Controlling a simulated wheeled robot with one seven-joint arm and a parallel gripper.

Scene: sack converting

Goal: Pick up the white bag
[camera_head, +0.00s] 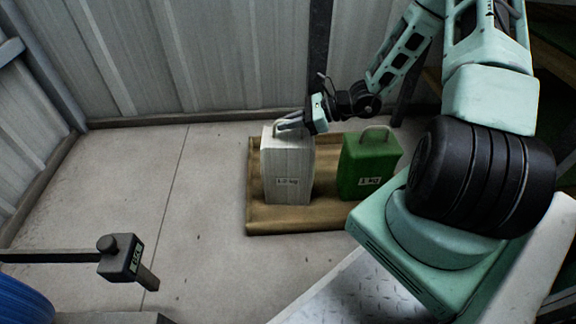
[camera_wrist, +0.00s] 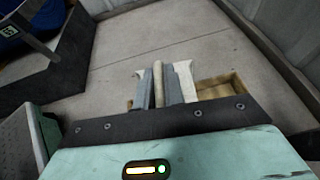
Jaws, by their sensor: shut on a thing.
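My gripper (camera_head: 288,124) reaches in from the right and is shut on the handle at the bag's top. In the wrist view my gripper's fingers (camera_wrist: 166,85) close around the pale handle (camera_wrist: 158,80), and a part of the white bag (camera_wrist: 188,82) shows beside them. I cannot tell whether the bag's base is clear of the mat.
A green bag (camera_head: 367,165) with a handle stands just right of the white bag on the mat. Corrugated walls (camera_head: 200,55) close off the back and left. A dark post with a box (camera_head: 121,258) and a blue roll (camera_head: 22,301) are at front left. Open floor lies left of the mat.

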